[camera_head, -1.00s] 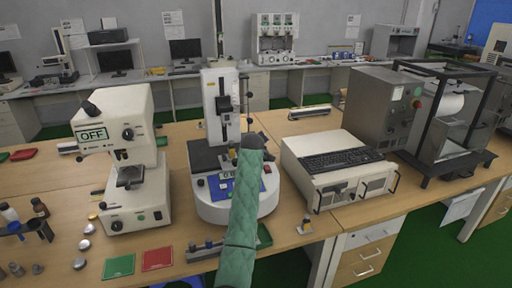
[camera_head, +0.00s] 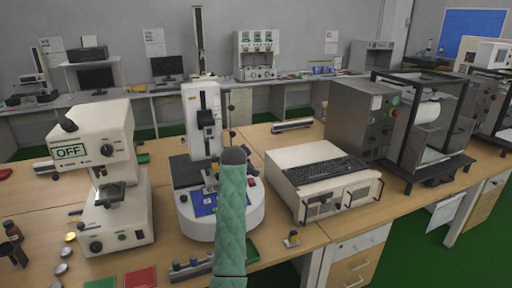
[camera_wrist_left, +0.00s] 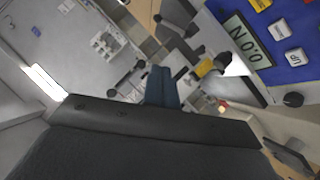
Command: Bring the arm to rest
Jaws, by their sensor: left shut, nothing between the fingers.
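My left arm, in a green quilted sleeve, rises from the bottom middle of the head view. Its dark end (camera_head: 234,156) is in front of the white testing machine (camera_head: 222,225) with a blue control panel (camera_head: 204,203). The fingers are hidden in the head view. In the left wrist view the dark blue fingers of my left gripper (camera_wrist_left: 162,88) are together and hold nothing. The blue panel with its display reading (camera_wrist_left: 248,45) is at the upper right of that view, apart from the fingers. My right gripper is not in view.
A white tester with an OFF screen (camera_head: 70,152) stands left. A white case with a keyboard (camera_head: 318,170) and a grey cabinet (camera_head: 358,120) stand right. Red (camera_head: 140,278) and green pads and small metal pieces lie at the front left. Bare wood shows behind the machines.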

